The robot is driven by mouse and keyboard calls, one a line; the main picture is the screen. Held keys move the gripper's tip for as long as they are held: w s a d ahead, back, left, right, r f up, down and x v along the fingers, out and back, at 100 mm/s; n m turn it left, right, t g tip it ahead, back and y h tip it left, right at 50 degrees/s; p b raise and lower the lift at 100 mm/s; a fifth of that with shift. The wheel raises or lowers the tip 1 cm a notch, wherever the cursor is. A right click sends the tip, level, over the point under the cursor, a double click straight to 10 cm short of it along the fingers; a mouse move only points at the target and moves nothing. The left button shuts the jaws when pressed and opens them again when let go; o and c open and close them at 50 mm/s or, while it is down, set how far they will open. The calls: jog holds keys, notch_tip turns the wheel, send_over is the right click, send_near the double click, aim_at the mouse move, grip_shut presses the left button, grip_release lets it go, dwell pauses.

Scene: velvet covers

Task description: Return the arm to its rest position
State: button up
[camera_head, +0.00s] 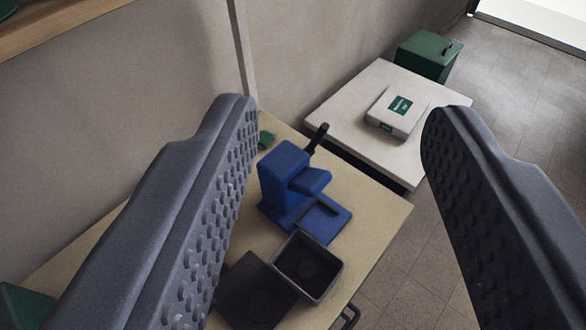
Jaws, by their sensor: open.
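My gripper (342,125) fills the left and right of the head camera view. Its two grey, studded fingers are spread wide apart with nothing between them at the tips. It hangs above a pale yellow table (378,205) and touches nothing that I can see. The rest of my arm is out of view.
On the table are a blue machine (285,178) with a black lever, an open dark box (308,266) and a dark flat panel (254,290). Beyond are a white table (345,105) with a white box (397,112), and a green bin (427,56). A wooden shelf (60,22) is upper left.

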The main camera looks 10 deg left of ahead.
jog(key=shift+r+p, duration=1.2)
jog(key=shift+p, duration=0.1)
